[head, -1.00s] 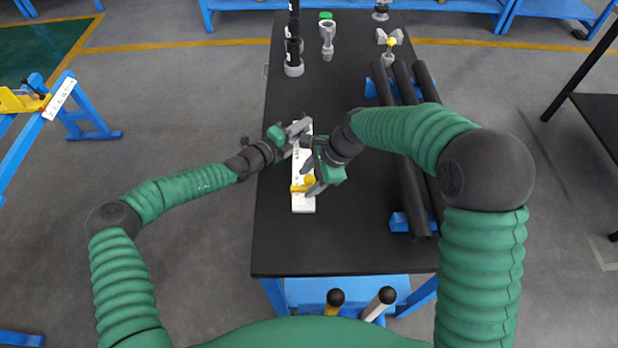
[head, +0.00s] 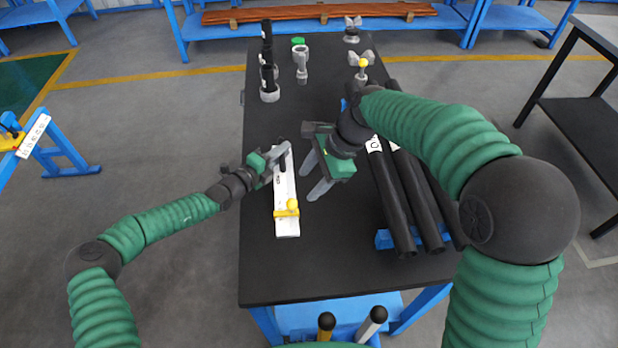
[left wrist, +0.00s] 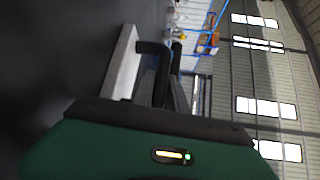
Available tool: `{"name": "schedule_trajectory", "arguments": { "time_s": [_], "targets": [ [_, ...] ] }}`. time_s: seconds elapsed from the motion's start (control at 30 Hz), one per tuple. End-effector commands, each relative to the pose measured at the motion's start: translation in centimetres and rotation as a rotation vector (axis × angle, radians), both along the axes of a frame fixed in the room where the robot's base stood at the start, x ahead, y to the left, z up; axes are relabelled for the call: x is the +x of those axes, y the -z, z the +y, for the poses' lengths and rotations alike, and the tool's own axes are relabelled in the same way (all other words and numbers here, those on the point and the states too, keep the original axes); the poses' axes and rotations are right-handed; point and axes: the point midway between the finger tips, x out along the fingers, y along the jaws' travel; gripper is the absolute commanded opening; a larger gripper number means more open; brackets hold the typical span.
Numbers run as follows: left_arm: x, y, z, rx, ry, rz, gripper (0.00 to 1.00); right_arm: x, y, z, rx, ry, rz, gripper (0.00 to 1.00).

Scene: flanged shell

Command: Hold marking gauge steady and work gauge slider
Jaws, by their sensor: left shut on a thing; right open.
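The marking gauge (head: 284,185) is a long white bar lying lengthwise on the black table in the head view. Its yellow gauge slider (head: 287,213), with a round knob, sits close to the near end. My left gripper (head: 281,155) is shut on the gauge near its far end. In the left wrist view the pale gauge (left wrist: 122,65) shows beside the dark fingers (left wrist: 160,75); the slider is not seen there. My right gripper (head: 315,180) is open and empty, to the right of the gauge and apart from the slider.
Several long black pipes (head: 405,200) lie on blue supports (head: 385,240) at the table's right. Black cylinders (head: 268,75) and grey fittings (head: 301,65) stand at the back left. A yellow-tipped part (head: 362,68) stands at the back. The table's front is clear.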

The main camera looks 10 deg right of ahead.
Motion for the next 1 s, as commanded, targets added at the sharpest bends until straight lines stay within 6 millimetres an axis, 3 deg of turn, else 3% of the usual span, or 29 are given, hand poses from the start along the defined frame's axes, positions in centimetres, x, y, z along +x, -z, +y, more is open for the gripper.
{"name": "schedule_trajectory", "arguments": {
  "time_s": [0.07, 0.1, 0.27, 0.67, 1.0],
  "targets": [
    [0.0, -0.2, 0.0, -0.003, -0.001, -0.002, 0.0, 0.0, 0.0, 0.0, 0.0, 0.0, 0.0, 0.5],
    [0.0, -0.2, 0.0, -0.003, -0.001, -0.002, 0.23, 0.0, 0.0, 0.0, 0.0, 0.0, 0.0, 0.5],
    [0.0, -0.1, 0.0, -0.001, -0.001, -0.002, 0.43, 0.0, 0.0, 0.0, 0.0, 0.0, 0.0, 0.5],
    [-0.7, -0.2, 0.9, -0.001, -0.002, 0.0, 0.43, 0.0, 0.0, 0.0, 0.0, 0.0, 0.0, 0.5],
    [-6.5, -1.2, 6.6, 0.0, -0.002, 0.001, 0.43, 0.0, 0.0, 0.0, 0.0, 0.0, 0.0, 0.5]
  ]
}}
